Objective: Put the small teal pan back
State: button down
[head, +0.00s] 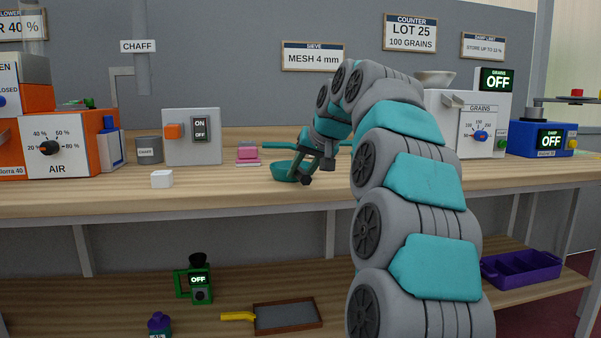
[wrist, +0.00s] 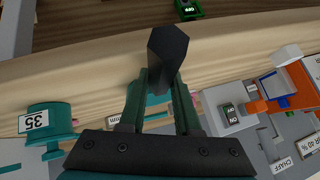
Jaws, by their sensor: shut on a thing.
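The small teal pan (head: 282,171) shows in the head view just left of my gripper, low over the front part of the workbench. My gripper (head: 317,171) is shut on it, with dark fingers at its right side. In the wrist view my gripper (wrist: 165,85) points toward the bench's front edge, and a bit of teal (wrist: 155,110) shows between and behind its fingers. The fingers hide most of the pan there. I cannot tell whether the pan touches the bench top.
A grain counter (head: 480,122) stands right.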

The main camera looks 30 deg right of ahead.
jog(key=c, duration=0.6)
grip_release()
jog(key=shift+f, duration=0.1)
jog(key=shift+s+r, duration=0.1)
jog(key=shift+r, duration=0.2)
jog(key=v, duration=1.1)
jog(key=shift+s+r, duration=0.25)
